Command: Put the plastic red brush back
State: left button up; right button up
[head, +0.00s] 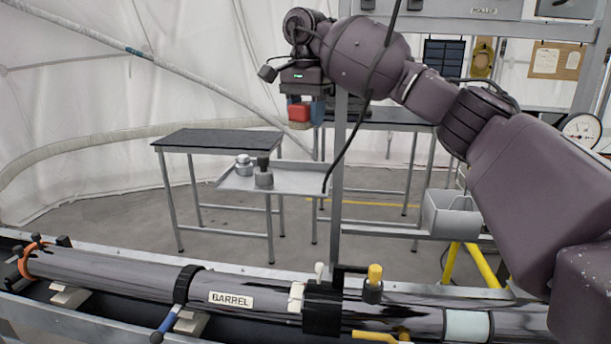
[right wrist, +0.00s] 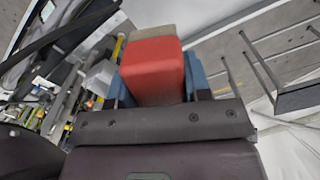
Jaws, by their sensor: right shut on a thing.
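The red brush shows in the head view (head: 299,111) as a small red block with a pale tan end pointing down. It also shows in the right wrist view (right wrist: 153,72), with its tan end (right wrist: 152,32) farthest from the gripper. My right gripper (head: 306,113) is shut on it, with a blue finger on each side. The brush is held in the air above the shallow grey tray (head: 300,180), in line with it in the picture; how far apart they are in depth I cannot tell. My left gripper is not in view.
A long barrel (head: 120,275) lies on a bench across the front. A metal post (head: 339,200) rises behind it. A grey bin (head: 452,215) hangs at the right. Dark tables (head: 215,138) stand behind. Small weights (head: 264,178) sit on the tray.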

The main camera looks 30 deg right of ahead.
aim_at(306, 182)
notch_tip(306, 182, down, 12)
jog(key=shift+f, duration=0.25)
dwell(0.4)
jog(key=o, duration=0.5)
jog(key=shift+f, duration=0.15)
jog(key=shift+c, duration=0.2)
jog(key=o, duration=0.4)
jog(key=shift+o, duration=0.2)
notch_tip(306, 182, up, 12)
jog(key=shift+r, duration=0.15)
jog(key=shift+s, duration=0.1)
